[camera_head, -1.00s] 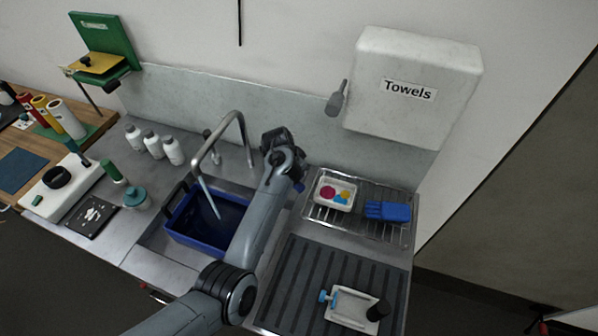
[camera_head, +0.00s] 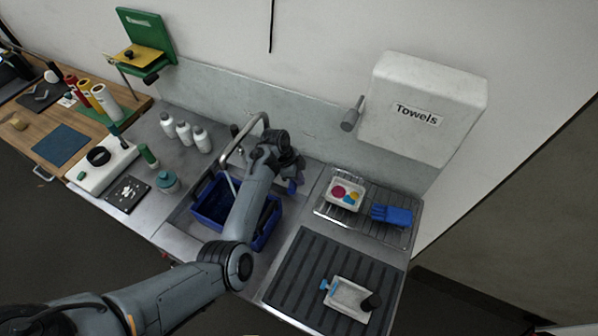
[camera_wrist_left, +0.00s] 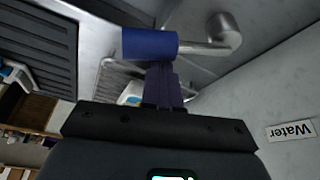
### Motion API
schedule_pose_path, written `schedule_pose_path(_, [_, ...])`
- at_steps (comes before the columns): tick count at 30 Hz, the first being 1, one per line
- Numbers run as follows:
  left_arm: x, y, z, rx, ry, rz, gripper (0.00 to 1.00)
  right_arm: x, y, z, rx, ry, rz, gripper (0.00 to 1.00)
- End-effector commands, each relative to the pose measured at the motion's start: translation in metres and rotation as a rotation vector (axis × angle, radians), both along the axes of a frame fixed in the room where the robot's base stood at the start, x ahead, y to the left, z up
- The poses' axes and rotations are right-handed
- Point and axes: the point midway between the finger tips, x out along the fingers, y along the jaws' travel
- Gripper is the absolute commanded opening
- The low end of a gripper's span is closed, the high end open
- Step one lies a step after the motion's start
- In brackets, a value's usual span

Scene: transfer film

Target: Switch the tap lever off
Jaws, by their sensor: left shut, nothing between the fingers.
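The tap's curved metal spout (camera_head: 246,136) rises behind the sink, partly behind my left arm. A thin pale stream (camera_head: 231,184) hangs from it over the blue basin (camera_head: 208,208). In the left wrist view, the lever has a blue cylindrical grip (camera_wrist_left: 148,44) on a metal stem (camera_wrist_left: 215,40). My left gripper (camera_wrist_left: 164,72) is shut and empty, its blue-purple fingertips right at the grip's near side; whether they touch is unclear. In the head view the left gripper (camera_head: 292,184) is right of the spout, and its wrist hides much of the lever area. My right gripper is out of view.
A wire rack (camera_head: 325,209) holding a paint tray (camera_head: 344,194) and blue glove (camera_head: 391,215) is right of the sink. A ribbed drainer (camera_head: 300,262) lies in front of it. White bottles (camera_head: 184,133) stand left. A towel dispenser (camera_head: 425,120) hangs on the wall.

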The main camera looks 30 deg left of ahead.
Motion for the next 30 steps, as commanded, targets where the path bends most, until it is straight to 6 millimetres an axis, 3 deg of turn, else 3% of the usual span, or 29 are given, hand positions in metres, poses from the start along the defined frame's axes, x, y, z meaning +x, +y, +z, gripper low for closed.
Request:
schedule_pose_path(12, [-0.005,0.008,0.001,0.001,0.001,-0.296,0.00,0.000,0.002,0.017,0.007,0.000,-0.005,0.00])
schedule_pose_path(30, [-0.008,0.014,-0.001,0.002,0.001,-0.377,0.00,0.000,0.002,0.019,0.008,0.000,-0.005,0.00])
